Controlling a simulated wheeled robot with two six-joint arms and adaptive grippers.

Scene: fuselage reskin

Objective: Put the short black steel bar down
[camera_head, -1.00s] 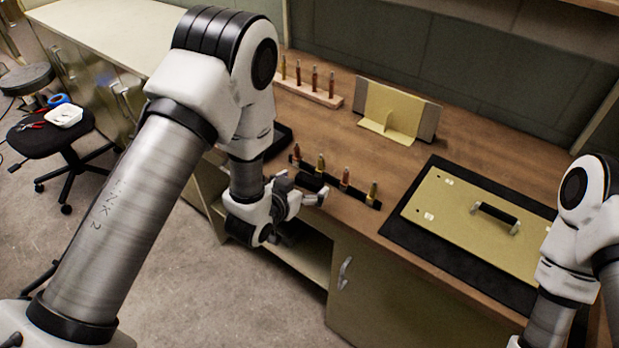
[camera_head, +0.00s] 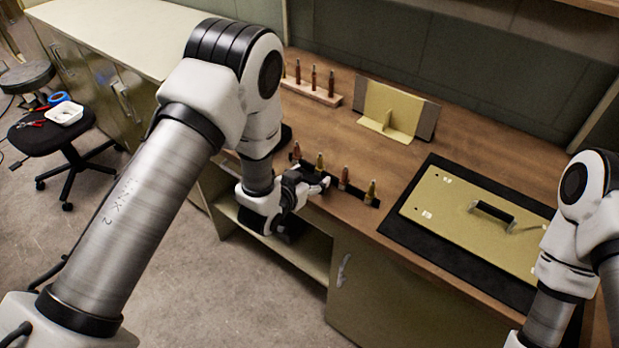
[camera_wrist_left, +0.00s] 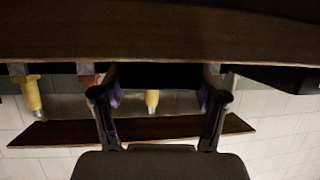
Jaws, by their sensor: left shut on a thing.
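My left gripper (camera_head: 314,184) is at the front edge of the wooden bench, beside the black strip with several pegs. In the left wrist view its two fingers (camera_wrist_left: 160,105) are shut on a dark block, which I take to be the short black steel bar (camera_wrist_left: 155,75). The bar lies across between the fingertips, close to the brown bench surface. In the head view the gripper hides the bar. I cannot tell whether it touches the bench. My right arm is at the right edge, with its gripper out of view.
The black strip (camera_head: 362,197) carries several coloured fasteners. A wooden rack (camera_head: 318,95) with fasteners stands behind. A yellow-green bracket (camera_head: 388,113) stands at the back. A handled panel (camera_head: 455,225) lies on a black mat (camera_head: 400,240) at right. Bare wood lies between.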

